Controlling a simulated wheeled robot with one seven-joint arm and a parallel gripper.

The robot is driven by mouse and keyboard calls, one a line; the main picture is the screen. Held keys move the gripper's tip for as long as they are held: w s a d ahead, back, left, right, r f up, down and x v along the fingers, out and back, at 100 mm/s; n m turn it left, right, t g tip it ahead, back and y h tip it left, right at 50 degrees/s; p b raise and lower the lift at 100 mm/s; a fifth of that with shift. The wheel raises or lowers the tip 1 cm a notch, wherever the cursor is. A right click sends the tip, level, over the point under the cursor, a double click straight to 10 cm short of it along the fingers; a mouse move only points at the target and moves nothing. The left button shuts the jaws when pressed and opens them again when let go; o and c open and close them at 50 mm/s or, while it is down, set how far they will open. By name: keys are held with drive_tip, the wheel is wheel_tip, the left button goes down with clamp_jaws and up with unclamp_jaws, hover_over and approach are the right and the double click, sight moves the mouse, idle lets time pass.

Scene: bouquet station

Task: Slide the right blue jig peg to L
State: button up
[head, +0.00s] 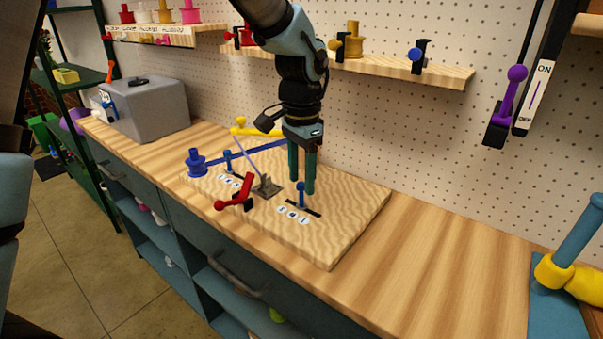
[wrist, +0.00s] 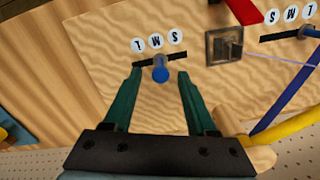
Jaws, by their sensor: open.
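The right blue jig peg (head: 301,196) stands upright in its dark slot on the wooden jig board (head: 345,225). It also shows in the wrist view (wrist: 161,72), about the middle of the slot, by the M label (wrist: 156,40). The L label (wrist: 138,44) is at the slot's left end and the S label (wrist: 174,37) at its right in that view. My gripper (head: 302,190) is open, with green fingers pointing down. In the wrist view its fingertips (wrist: 159,73) lie on either side of the peg, with a gap on both sides.
A second blue peg (head: 228,160) stands in the left slot.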

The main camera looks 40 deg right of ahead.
drive_tip(key=shift+f, duration=0.15)
drive_tip(key=shift+c, duration=0.4)
clamp_jaws()
idle(1.0)
